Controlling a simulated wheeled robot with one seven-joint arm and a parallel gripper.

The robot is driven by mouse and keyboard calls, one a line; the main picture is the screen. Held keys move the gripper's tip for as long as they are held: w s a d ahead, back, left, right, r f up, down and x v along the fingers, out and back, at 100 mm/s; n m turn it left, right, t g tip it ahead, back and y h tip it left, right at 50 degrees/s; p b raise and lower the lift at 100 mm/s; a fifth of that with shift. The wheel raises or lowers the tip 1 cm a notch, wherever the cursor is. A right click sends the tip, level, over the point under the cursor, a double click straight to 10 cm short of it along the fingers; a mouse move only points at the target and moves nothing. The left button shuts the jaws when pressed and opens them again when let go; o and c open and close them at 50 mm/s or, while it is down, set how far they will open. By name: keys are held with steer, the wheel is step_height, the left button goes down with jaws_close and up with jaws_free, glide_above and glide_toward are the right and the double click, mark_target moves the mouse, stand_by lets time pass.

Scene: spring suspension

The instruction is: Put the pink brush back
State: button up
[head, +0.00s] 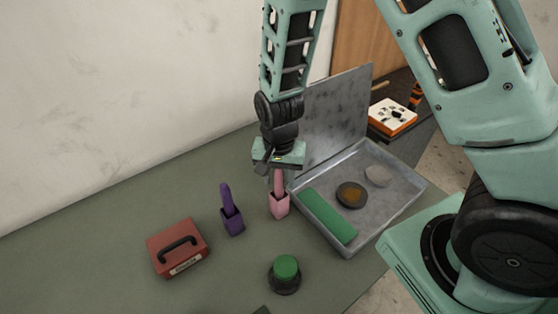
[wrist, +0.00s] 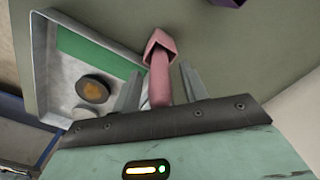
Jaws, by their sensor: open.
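The pink brush (head: 279,182) stands upright on the green-grey table, its handle up and a squarish pink part (head: 279,206) at its foot. I cannot tell whether that part is the brush head or a holder. My gripper (head: 271,172) is pointing down, right above it. In the wrist view, the pink handle (wrist: 160,80) runs between the two fingers of my open gripper (wrist: 162,72), with a gap visible on both sides.
An open grey metal case (head: 408,205) lies to the right, holding a green strip (head: 328,215), a dark disc (head: 351,194) and a pale disc (head: 378,176). A purple brush (head: 229,208), red box (head: 177,248) and green-topped button (head: 286,268) stand left and in front.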

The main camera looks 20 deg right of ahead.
step_height(320, 180, up, 11)
steer(key=shift+f+b, duration=0.1)
steer(key=shift+b, duration=1)
steer(key=shift+s+a+r, duration=0.15)
steer(key=shift+r, duration=0.15)
steer(key=s+a+r+n, duration=0.2)
steer(key=s+a+n, duration=0.1)
steer(key=s+n, duration=0.4)
steer(key=s+a+r+n, duration=0.3)
steer(key=s+n, duration=0.4)
steer(key=s, duration=0.4)
steer(key=shift+s+r+n+y, duration=0.2)
steer(key=shift+s+n+y, duration=0.1)
steer(key=shift+s, duration=0.1)
step_height(320, 180, down, 7)
steer(key=b, duration=0.6)
steer(key=shift+r+b, duration=0.15)
steer(key=shift+b, duration=0.2)
